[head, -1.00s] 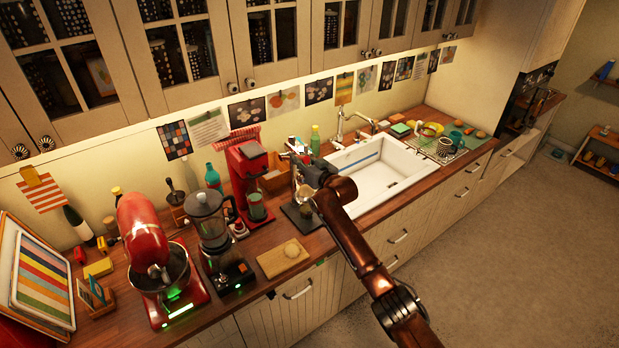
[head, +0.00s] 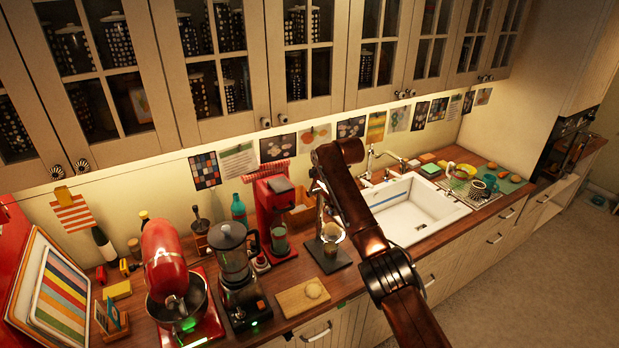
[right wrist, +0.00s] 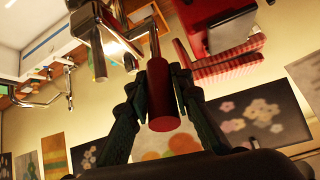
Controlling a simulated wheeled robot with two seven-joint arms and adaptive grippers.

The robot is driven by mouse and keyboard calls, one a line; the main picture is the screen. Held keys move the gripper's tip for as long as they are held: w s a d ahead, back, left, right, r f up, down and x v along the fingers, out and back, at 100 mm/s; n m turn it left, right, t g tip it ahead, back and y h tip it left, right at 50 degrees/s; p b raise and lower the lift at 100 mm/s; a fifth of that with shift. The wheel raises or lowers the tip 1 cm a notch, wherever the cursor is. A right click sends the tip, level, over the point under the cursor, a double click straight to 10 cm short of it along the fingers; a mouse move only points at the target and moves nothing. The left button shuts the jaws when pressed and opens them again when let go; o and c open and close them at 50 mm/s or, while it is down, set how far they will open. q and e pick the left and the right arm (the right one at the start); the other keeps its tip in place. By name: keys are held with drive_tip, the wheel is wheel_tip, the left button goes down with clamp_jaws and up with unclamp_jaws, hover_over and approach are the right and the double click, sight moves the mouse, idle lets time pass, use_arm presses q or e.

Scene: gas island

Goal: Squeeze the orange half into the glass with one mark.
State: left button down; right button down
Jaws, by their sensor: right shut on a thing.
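My right gripper (right wrist: 158,85) is shut on a red handle (right wrist: 160,98) at the end of a metal rod in the right wrist view. In the head view my right arm (head: 358,215) hides that gripper and the handle. Beside the arm a press-like stand (head: 320,215) rises from a dark base (head: 330,256), with a small cup-like part (head: 333,232) on it. I cannot tell whether an orange half is inside. A pale round piece (head: 314,288) lies on a wooden board (head: 296,300). A greenish glass (head: 280,243) stands in the red machine; no mark is readable. My left gripper is out of view.
The red machine (head: 272,200) stands left of the press. A blender (head: 232,262) and a red mixer (head: 168,265) stand farther left. A white sink (head: 415,212) lies to the right, with a drying rack beyond. Wall cabinets hang above the counter.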

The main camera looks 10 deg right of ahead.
drive_tip(key=shift+w+r, duration=0.1)
drive_tip(key=shift+w, duration=0.05)
idle(0.4)
drive_tip(key=c, duration=2.1)
unclamp_jaws()
drive_tip(key=shift+a, duration=0.1)
drive_tip(key=o, duration=0.4)
drive_tip(key=shift+w, duration=0.2)
drive_tip(key=shift+s, duration=0.1)
drive_tip(key=shift+s, duration=0.1)
